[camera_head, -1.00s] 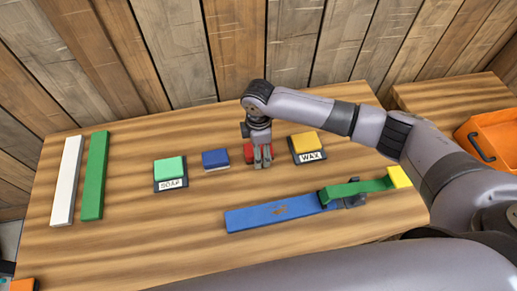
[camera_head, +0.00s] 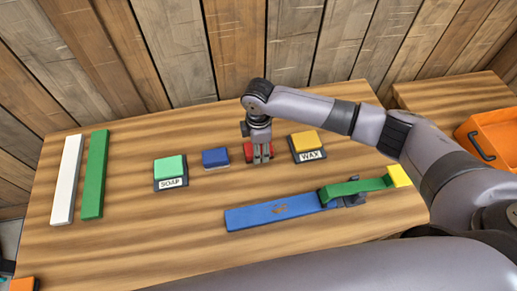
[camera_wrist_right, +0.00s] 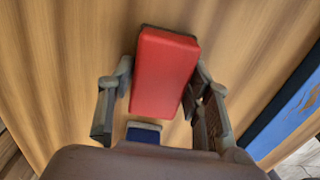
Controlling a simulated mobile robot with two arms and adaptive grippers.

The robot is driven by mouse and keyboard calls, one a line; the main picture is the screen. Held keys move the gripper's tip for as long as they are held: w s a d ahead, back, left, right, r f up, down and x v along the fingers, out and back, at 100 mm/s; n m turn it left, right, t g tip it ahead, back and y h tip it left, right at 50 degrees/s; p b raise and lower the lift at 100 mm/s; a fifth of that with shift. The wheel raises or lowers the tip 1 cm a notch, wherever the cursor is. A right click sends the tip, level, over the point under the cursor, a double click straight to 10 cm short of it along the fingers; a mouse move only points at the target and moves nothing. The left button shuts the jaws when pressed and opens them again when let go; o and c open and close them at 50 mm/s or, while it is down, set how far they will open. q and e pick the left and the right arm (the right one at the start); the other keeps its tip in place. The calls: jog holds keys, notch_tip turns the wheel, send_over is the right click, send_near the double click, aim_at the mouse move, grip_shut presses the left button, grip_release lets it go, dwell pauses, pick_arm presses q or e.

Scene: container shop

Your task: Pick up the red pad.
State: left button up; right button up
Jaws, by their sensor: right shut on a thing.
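The red pad (camera_head: 249,152) is at the middle back of the wooden table, between a blue pad and the WAX block. My right gripper (camera_head: 262,154) reaches down over it and is shut on it, hiding its middle. In the right wrist view the red pad (camera_wrist_right: 165,72) lies between the two fingers of my right gripper (camera_wrist_right: 158,98). It appears at table height; I cannot tell whether it is clear of the top. My left gripper is not in view.
Beside the red pad are a blue pad (camera_head: 215,158) and a yellow block on the WAX base (camera_head: 311,156). A green block on the SOAP base (camera_head: 172,183) is further left. A blue board (camera_head: 270,213) with a green strap (camera_head: 352,188) lies in front. An orange crate (camera_head: 497,130) is at right.

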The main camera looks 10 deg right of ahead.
notch_tip(320, 180, up, 20)
jog(key=b, duration=0.2)
dwell(0.5)
